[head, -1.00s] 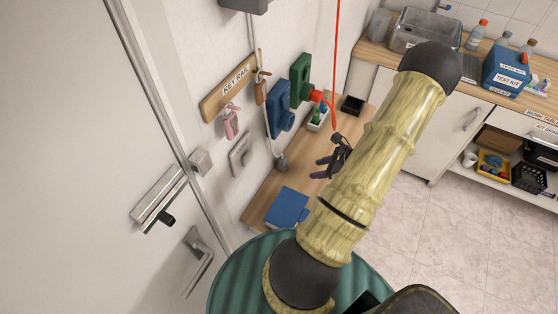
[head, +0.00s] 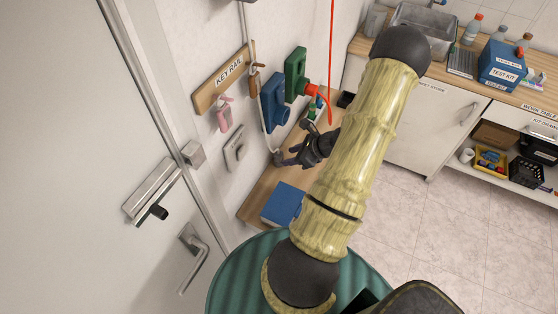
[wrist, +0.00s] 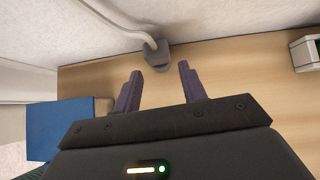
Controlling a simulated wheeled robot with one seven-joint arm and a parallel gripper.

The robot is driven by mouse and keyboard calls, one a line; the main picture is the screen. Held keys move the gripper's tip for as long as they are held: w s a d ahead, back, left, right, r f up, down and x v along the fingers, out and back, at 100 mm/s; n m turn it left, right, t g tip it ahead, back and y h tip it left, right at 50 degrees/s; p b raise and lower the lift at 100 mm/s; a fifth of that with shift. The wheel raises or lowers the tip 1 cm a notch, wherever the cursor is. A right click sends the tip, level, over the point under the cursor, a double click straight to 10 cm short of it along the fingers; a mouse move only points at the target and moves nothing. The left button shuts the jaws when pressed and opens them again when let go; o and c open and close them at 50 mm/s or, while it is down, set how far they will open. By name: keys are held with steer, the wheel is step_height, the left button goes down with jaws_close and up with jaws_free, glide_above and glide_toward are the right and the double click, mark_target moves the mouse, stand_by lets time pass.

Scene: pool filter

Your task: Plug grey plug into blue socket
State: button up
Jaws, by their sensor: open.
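The grey plug (wrist: 153,54) sits at the end of a pale cable, on the wooden shelf by the wall. In the head view the plug (head: 278,157) is right beside my fingertips. My gripper (wrist: 158,72) is open and empty; in the wrist view the plug lies just beyond the gap between the two fingers. My gripper (head: 284,158) also shows in the head view, low over the shelf. The blue socket (head: 274,103) is on the wall above the plug, with nothing seen plugged in; its face is partly turned away.
A green socket (head: 296,75) with a red plug (head: 316,91) and red cable is right of the blue one. A blue box-like object (head: 286,203) lies on the shelf (head: 254,205) nearer me. A key rail (head: 223,78) and wall plate (head: 234,150) are left.

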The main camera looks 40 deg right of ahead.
mark_target(280, 153)
steer(key=w, duration=0.1)
steer(key=w+a+f+b, duration=0.1)
steer(key=w, duration=0.1)
steer(key=w+a+f+b, duration=0.1)
steer(key=shift+w+a+f, duration=0.1)
steer(key=shift+w+f, duration=0.05)
steer(key=shift+w, duration=0.2)
steer(key=shift+s, duration=0.1)
stand_by(0.3)
steer(key=shift+s, duration=0.1)
steer(key=c, duration=0.7)
steer(key=shift+c, duration=0.7)
steer(key=shift+r, duration=0.2)
